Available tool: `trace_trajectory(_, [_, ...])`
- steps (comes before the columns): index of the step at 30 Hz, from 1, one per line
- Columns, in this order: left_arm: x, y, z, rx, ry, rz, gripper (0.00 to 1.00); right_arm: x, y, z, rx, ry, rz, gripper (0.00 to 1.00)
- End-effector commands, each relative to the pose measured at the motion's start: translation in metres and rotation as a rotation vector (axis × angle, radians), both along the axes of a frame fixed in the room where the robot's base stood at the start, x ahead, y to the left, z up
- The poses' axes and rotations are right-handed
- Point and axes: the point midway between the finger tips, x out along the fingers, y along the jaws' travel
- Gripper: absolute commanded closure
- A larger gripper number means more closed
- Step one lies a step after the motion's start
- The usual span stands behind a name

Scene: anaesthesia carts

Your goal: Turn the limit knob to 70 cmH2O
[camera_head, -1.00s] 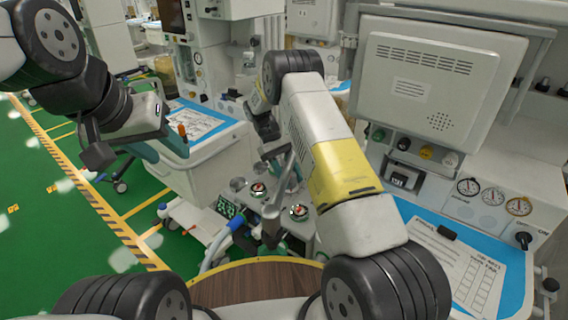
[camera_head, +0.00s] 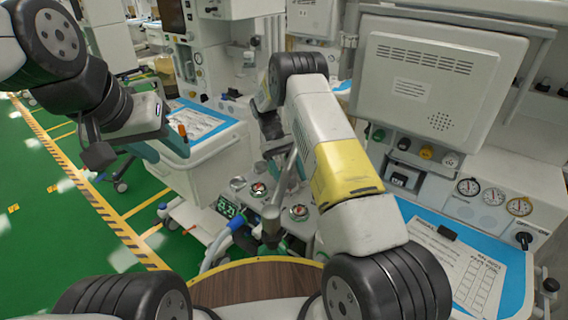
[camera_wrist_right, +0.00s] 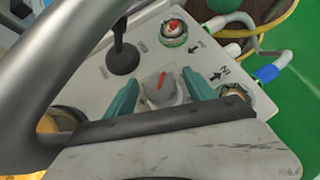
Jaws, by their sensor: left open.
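A grey knob (camera_wrist_right: 163,88) with a red pointer stands on the light grey panel (camera_wrist_right: 95,92) in the right wrist view. The teal fingers of my right gripper (camera_wrist_right: 161,85) stand apart on either side of this knob, with a narrow gap visible at the sides. In the head view my right gripper is mostly hidden behind my right forearm. The knob's scale is hidden or too small to read. My left gripper (camera_head: 146,157) is open and empty at the left, in front of a white cart.
A black-knobbed lever (camera_wrist_right: 122,55) stands beside the knob. A red-centred gauge (camera_wrist_right: 173,29) and hose ports lie close by. A grey pole crosses the wrist view at left. In the head view, a white cart (camera_head: 190,177) and a blue clipboard sheet (camera_head: 516,285) flank the panel.

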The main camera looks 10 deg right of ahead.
Motion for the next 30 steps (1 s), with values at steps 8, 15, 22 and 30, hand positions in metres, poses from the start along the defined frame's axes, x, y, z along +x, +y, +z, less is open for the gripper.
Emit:
trace_trajectory(8, [0.000,0.000,0.000,0.000,0.000,0.000,0.57,0.000,0.000,0.000,0.000,0.001,0.001,0.37])
trace_trajectory(15, [0.000,0.000,0.000,0.000,0.000,0.000,0.57,0.018,0.008,0.018,0.001,-0.002,0.001,0.37])
trace_trajectory(22, [0.000,0.000,0.000,0.000,0.000,0.000,0.57,0.040,0.017,0.042,0.000,-0.001,0.001,0.37])
trace_trajectory(30, [0.000,0.000,0.000,0.000,0.000,0.000,0.57,0.051,0.021,0.054,0.000,0.000,0.001,0.37])
